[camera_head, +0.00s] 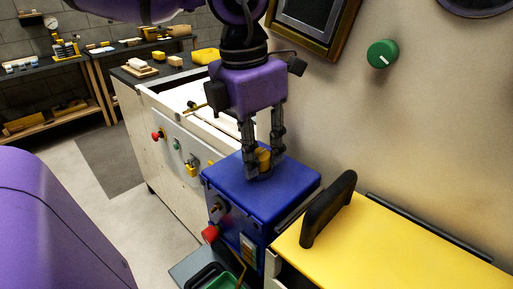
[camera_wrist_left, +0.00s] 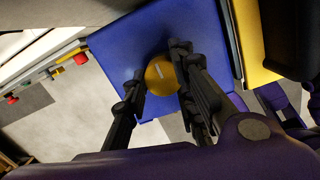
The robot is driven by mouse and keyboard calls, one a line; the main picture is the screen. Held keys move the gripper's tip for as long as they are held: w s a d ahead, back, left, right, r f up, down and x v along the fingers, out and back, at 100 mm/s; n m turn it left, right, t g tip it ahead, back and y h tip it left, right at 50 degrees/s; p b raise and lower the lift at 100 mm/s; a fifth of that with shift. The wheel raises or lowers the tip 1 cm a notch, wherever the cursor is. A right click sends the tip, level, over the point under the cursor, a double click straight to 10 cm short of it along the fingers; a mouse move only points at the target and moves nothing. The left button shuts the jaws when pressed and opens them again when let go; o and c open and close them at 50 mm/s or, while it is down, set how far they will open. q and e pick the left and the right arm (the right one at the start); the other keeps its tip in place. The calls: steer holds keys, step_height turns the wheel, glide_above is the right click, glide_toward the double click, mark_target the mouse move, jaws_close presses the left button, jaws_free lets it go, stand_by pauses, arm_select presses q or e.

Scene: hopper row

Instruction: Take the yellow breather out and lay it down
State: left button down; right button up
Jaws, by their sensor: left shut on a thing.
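The yellow breather (camera_head: 263,158) is a small round piece on top of the blue box (camera_head: 235,177). In the left wrist view the breather (camera_wrist_left: 161,76) shows as a yellow disc with a pale mark, against the blue top (camera_wrist_left: 120,45). My left gripper (camera_head: 264,172) points down from above, shut on the breather with a finger on each side. It also shows in the left wrist view (camera_wrist_left: 157,90). The breather is at the box's top surface; I cannot tell whether it is still seated there. My right gripper is not in view.
A yellow lid (camera_head: 400,240) with a black handle (camera_head: 328,210) lies right of the blue box. A red knob (camera_head: 210,233) sticks out of the box's front. A white cabinet (camera_head: 165,150) stands behind. A green knob (camera_head: 382,54) is on the wall. Open floor (camera_head: 85,215) lies left.

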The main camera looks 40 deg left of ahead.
mark_target(259, 151)
arm_select(q)
steer(key=c, duration=2)
jaws_free()
steer(key=shift+w, duration=0.1)
steer(key=shift+r, duration=0.1)
jaws_close()
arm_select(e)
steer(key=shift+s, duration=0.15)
arm_select(q)
steer(key=shift+r, duration=0.1)
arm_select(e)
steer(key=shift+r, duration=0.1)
arm_select(q)
steer(key=shift+a+r+p, duration=0.1)
steer(key=shift+r+p, duration=0.2)
steer(key=shift+r, duration=0.25)
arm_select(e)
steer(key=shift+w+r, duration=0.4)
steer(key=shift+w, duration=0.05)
arm_select(q)
steer(key=shift+r, duration=0.15)
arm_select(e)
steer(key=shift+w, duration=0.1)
arm_select(q)
steer(key=shift+r, duration=0.2)
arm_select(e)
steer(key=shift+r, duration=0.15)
arm_select(q)
steer(key=shift+r, duration=0.4)
